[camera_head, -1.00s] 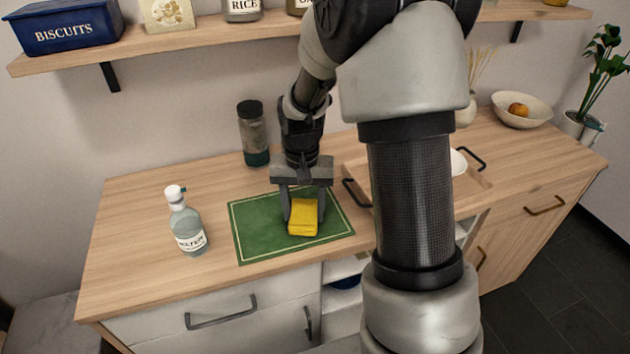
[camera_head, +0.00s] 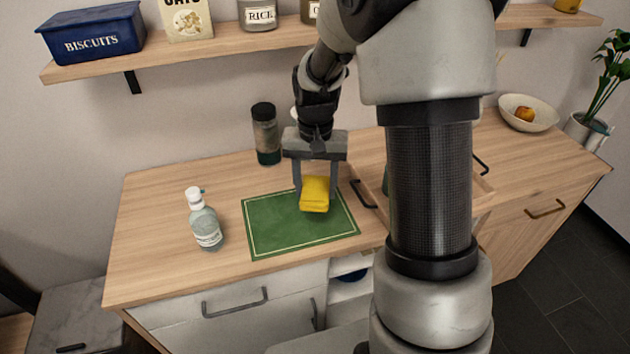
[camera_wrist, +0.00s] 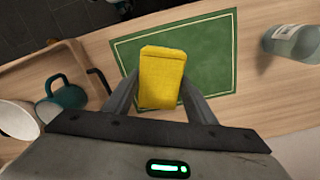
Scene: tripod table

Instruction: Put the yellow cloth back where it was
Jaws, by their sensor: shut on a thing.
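The yellow cloth (camera_head: 315,195) is a folded block held between the two fingers of my gripper (camera_head: 316,190). It appears a little above the green mat (camera_head: 275,228), near the mat's right side. The wrist view shows the cloth (camera_wrist: 162,78) between the fingers of my gripper (camera_wrist: 160,95), with the green mat (camera_wrist: 212,68) behind it. The mat is flat, with a pale border line, and its visible part is bare.
A clear bottle (camera_head: 205,222) stands just left of the mat, and a dark-lidded jar (camera_head: 266,135) stands behind it. A wooden tray (camera_wrist: 25,68) with a dark handle is beside the mat; a teal mug (camera_wrist: 62,95) shows there. A shelf (camera_head: 200,47) runs above.

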